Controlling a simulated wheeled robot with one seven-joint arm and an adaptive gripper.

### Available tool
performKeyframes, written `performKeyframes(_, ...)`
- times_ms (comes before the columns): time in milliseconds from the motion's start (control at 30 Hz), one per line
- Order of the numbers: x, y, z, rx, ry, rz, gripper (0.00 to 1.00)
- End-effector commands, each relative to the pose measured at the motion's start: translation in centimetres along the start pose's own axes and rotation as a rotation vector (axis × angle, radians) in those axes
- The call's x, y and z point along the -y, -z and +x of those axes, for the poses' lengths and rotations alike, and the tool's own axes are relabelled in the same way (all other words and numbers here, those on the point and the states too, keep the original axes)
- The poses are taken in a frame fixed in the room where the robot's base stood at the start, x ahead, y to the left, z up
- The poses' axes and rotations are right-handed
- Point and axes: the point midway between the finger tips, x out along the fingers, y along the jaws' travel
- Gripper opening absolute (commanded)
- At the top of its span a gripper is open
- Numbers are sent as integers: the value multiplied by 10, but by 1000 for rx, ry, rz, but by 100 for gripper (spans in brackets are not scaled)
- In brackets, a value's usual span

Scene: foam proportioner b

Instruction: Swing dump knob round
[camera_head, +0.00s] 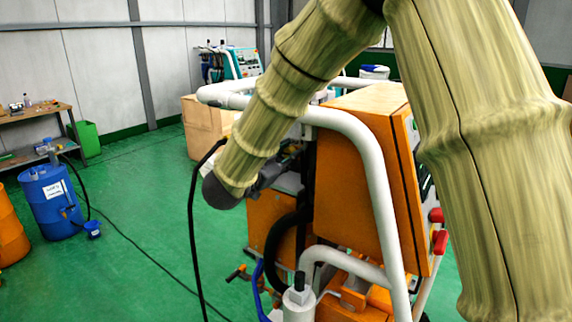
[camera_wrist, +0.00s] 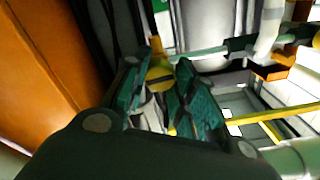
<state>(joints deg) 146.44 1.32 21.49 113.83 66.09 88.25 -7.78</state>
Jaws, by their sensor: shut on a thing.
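In the wrist view, my gripper (camera_wrist: 162,78) has its two teal-padded fingers closed around a small yellow round piece (camera_wrist: 160,76), which looks like the dump knob. Only part of it shows between the fingertips, so I cannot tell how far round it is turned. In the head view, the orange foam proportioner (camera_head: 355,160) stands in front of me inside a white tube frame. My arm reaches down to its far left side, and the fingers and knob are mostly hidden there.
A white tube rail (camera_head: 372,165) curves close to my arm. A black hose (camera_head: 192,230) hangs at the left of the machine. A cardboard box (camera_head: 203,135) stands behind.

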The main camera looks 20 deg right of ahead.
Motion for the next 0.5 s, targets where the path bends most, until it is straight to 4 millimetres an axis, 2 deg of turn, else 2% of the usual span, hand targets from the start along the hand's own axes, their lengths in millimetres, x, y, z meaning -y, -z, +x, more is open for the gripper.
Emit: performKeyframes(500, 1, 3, 1, -5, 0, 103, 3)
